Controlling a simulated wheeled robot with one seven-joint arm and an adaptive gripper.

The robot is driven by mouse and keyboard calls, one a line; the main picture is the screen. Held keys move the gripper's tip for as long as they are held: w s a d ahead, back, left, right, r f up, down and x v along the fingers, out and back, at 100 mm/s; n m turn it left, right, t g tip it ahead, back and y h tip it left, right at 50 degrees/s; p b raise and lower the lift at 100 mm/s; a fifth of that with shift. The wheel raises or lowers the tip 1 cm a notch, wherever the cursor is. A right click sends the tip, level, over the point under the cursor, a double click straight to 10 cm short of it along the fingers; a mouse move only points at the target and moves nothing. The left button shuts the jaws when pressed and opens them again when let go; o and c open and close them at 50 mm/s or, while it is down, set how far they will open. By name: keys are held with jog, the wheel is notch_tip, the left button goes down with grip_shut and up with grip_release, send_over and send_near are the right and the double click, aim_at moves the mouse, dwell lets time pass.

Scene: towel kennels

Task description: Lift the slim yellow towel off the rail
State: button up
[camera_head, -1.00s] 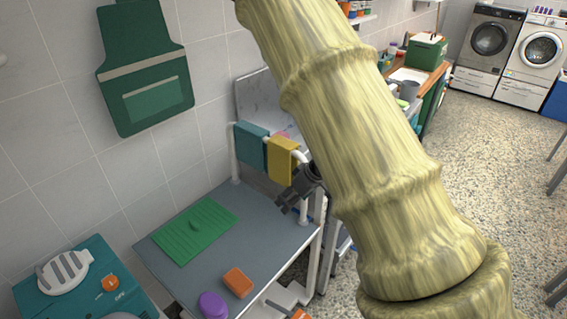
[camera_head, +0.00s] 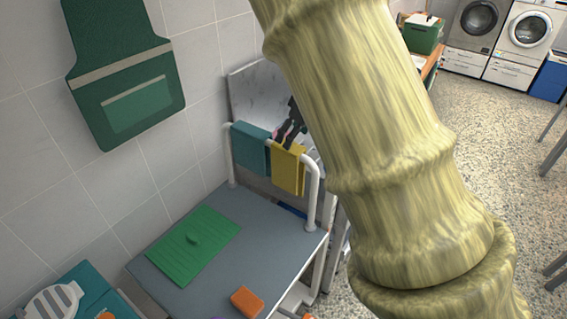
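The slim yellow towel (camera_head: 288,172) hangs over the white rail (camera_head: 313,180), at its right part. A wider teal towel (camera_head: 251,149) hangs beside it on the left. My dark gripper (camera_head: 283,141) is just above the top of the yellow towel, pointing down. Its two fingers look apart, with nothing seen between them. I cannot tell whether they touch the towel. My thick arm (camera_head: 375,130) hides the area to the right of the rail.
The grey table (camera_head: 225,255) below the rail holds a green ribbed mat (camera_head: 190,247) and an orange block (camera_head: 247,301). A marbled panel (camera_head: 255,95) stands behind the rail. A green apron (camera_head: 125,80) hangs on the tiled wall. Open floor lies at right.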

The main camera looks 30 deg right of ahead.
send_over(288, 172)
jog(key=w+d, duration=0.2)
jog(key=w, duration=0.1)
jog(key=f, duration=0.5)
jog(key=shift+s+f+p, duration=0.1)
jog(key=shift+s+p, duration=0.1)
jog(key=shift+p, duration=0.2)
jog(key=shift+w+a+f+p, duration=0.15)
jog(key=shift+f+p, duration=0.15)
jog(key=shift+f, duration=0.25)
jog(key=x, duration=0.3)
jog(key=shift+w+f+p, duration=0.1)
jog(key=shift+f+p, duration=0.25)
jog(key=shift+f+p, duration=0.25)
jog(key=shift+p, duration=0.2)
jog(key=shift+c, duration=0.4)
jog(key=c, duration=1.2)
